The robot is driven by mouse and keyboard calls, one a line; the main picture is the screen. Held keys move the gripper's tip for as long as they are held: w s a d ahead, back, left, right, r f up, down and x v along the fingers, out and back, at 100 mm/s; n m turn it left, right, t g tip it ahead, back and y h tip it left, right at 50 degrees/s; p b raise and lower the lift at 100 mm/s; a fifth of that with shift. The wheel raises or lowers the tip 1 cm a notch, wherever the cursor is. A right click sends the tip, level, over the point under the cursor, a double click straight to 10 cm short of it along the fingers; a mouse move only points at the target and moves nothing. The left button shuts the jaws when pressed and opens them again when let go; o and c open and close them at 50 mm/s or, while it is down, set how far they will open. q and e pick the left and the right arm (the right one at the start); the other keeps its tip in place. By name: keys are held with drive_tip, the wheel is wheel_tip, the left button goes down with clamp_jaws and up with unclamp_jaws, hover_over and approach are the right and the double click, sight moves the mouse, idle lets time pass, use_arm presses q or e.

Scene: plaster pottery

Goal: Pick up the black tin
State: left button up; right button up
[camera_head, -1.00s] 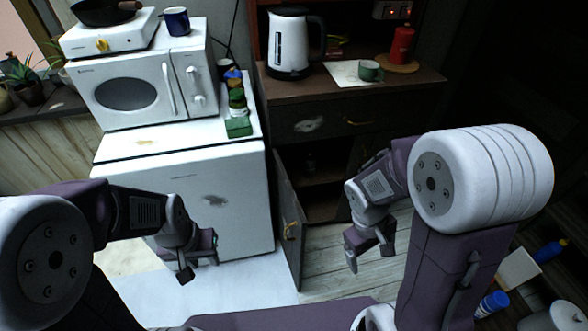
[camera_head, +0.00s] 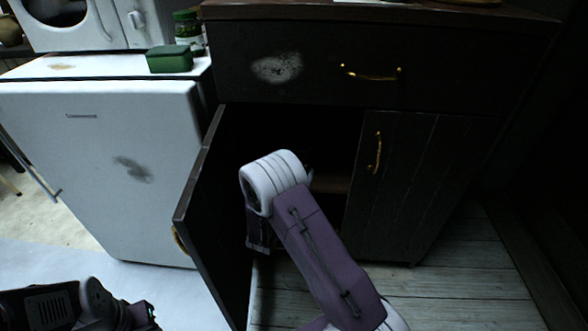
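I cannot make out a black tin. The dark cabinet's (camera_head: 273,70) left door (camera_head: 212,200) stands open, and the inside is very dark, with part of a shelf (camera_head: 333,183) showing. My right arm reaches into the open compartment; its gripper is hidden behind the arm's own white joint and in the shadow. My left gripper (camera_head: 140,316) is low at the bottom left edge, partly cut off and dark, apart from the cabinet, and I cannot see whether its fingers are open.
A white fridge (camera_head: 120,190) stands left of the open door, with a green box (camera_head: 170,59) and a green-lidded jar (camera_head: 187,30) on top beside the microwave (camera_head: 75,25). The right cabinet door (camera_head: 415,185) and the drawer (camera_head: 330,70) are shut. Bare floor (camera_head: 455,285) lies at the right.

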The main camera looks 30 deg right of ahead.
sight(302, 143)
drive_tip(key=b+x, duration=0.2)
drive_tip(key=x, duration=0.1)
drive_tip(key=shift+s+d+f, duration=0.1)
drive_tip(key=shift+d+f, duration=0.05)
drive_tip(key=shift+w+d, duration=0.25)
drive_tip(key=shift+w, duration=0.05)
drive_tip(key=b+x, duration=0.4)
drive_tip(key=shift+w+d+f, duration=0.1)
drive_tip(key=shift+w+d, duration=0.05)
drive_tip(key=shift+d, duration=0.05)
drive_tip(key=shift+w+d, duration=0.2)
drive_tip(key=shift+w, duration=0.05)
drive_tip(key=shift+r, duration=0.25)
drive_tip(key=c, duration=1.5)
wheel_tip(302, 143, up, 5)
drive_tip(key=p, duration=0.4)
drive_tip(key=shift+c, duration=0.2)
drive_tip(key=s+d+r+p, duration=0.1)
drive_tip(key=s+r+p, duration=0.4)
drive_tip(key=s, duration=0.6)
drive_tip(key=shift+s+d+r, duration=0.15)
drive_tip(key=shift+s+r, duration=0.2)
drive_tip(key=shift+r, duration=0.15)
